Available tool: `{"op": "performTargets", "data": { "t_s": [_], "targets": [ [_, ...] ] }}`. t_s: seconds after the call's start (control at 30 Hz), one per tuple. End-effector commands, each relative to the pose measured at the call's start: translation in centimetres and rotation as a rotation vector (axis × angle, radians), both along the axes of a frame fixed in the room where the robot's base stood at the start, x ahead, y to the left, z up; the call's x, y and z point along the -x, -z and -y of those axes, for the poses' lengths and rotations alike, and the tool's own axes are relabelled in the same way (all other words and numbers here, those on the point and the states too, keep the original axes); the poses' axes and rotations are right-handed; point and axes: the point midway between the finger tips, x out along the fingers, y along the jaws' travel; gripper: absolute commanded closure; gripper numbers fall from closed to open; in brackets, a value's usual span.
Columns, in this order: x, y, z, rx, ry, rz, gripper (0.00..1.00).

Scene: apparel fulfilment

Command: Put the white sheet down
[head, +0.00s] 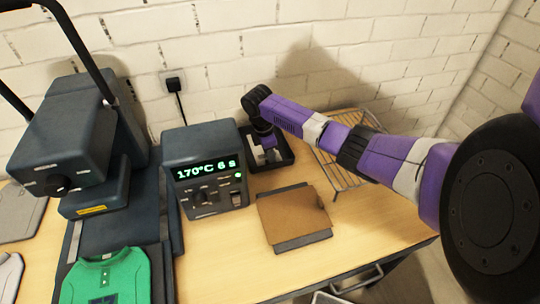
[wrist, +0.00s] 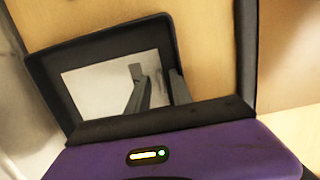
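The white sheet (wrist: 95,85) lies flat-looking within the rim of a black tray (wrist: 55,62) in the wrist view. My gripper (head: 266,152) points down into the tray, over the sheet. In the wrist view its dark fingers (wrist: 155,85) show against the right part of the sheet.
A heat press (head: 70,135) with a green shirt (head: 105,278) stands left. A control box (head: 206,170) reads 170°C 6 s. A brown board on a dark plate (head: 293,217) lies in front of the tray. A wire rack (head: 345,160) stands right, under my arm.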

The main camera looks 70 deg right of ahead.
Motion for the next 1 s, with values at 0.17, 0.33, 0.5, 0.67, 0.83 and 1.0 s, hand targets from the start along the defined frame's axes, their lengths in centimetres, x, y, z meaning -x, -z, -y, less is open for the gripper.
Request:
{"op": "performTargets", "data": {
  "t_s": [0.17, 0.33, 0.5, 0.67, 0.83, 1.0],
  "targets": [
    [0.0, 0.0, 0.0, 0.0, 0.0, 0.0, 0.73],
    [-0.1, -1.0, -0.1, 0.0, -0.001, 0.001, 0.73],
    [-0.5, -3.8, -0.3, 0.002, -0.002, 0.004, 0.73],
    [-0.9, -7.2, -0.6, 0.002, -0.002, 0.005, 0.73],
    [-1.2, -10.1, -0.9, 0.001, -0.001, 0.003, 0.73],
    [-1.4, -11.7, -1.1, 0.001, -0.001, 0.001, 0.73]
  ]
}}
